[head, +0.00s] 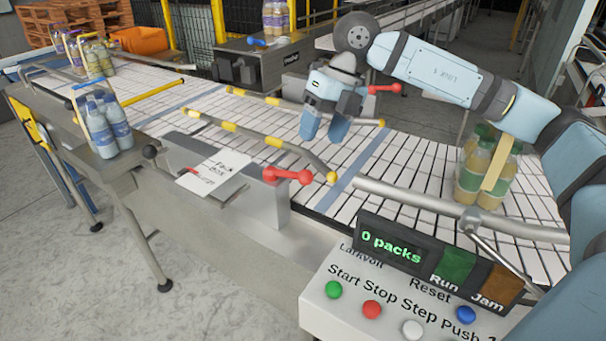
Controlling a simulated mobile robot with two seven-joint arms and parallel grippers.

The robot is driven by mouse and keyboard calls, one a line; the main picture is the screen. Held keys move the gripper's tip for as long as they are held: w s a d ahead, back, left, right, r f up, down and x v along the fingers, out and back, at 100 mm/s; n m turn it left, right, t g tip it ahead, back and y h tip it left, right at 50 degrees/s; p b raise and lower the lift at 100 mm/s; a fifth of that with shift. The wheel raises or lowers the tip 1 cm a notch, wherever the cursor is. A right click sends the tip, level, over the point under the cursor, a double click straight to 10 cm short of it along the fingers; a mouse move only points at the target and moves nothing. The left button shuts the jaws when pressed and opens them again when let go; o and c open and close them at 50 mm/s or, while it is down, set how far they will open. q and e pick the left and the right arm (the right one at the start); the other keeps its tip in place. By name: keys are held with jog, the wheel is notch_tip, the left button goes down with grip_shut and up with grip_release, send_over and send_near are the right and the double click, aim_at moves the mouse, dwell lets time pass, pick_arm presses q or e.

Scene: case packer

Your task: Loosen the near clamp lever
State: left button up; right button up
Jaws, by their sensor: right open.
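The near clamp lever (288,176) is red and sits on top of a grey metal block at the near side of the conveyor. A second red lever (384,89) shows on the far side, just right of my right gripper. My right gripper (323,128) is open and empty, with its fingers pointing down above the white conveyor, behind and to the right of the near lever. It does not touch the lever. My left gripper is not in view.
Grey guide rails with yellow sleeves (231,127) run along the conveyor (395,165). A bottle pack (470,180) stands on the right. The control panel (345,310) is at the front. A printed sheet (214,171) lies left of the near lever.

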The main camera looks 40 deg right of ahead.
aim_at(306, 175)
jog(key=p+x, duration=0.1)
jog(key=x, duration=0.9)
jog(key=shift+a+r, duration=0.1)
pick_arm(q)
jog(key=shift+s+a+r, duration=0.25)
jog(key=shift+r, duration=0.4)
pick_arm(e)
jog(key=shift+c, duration=0.3)
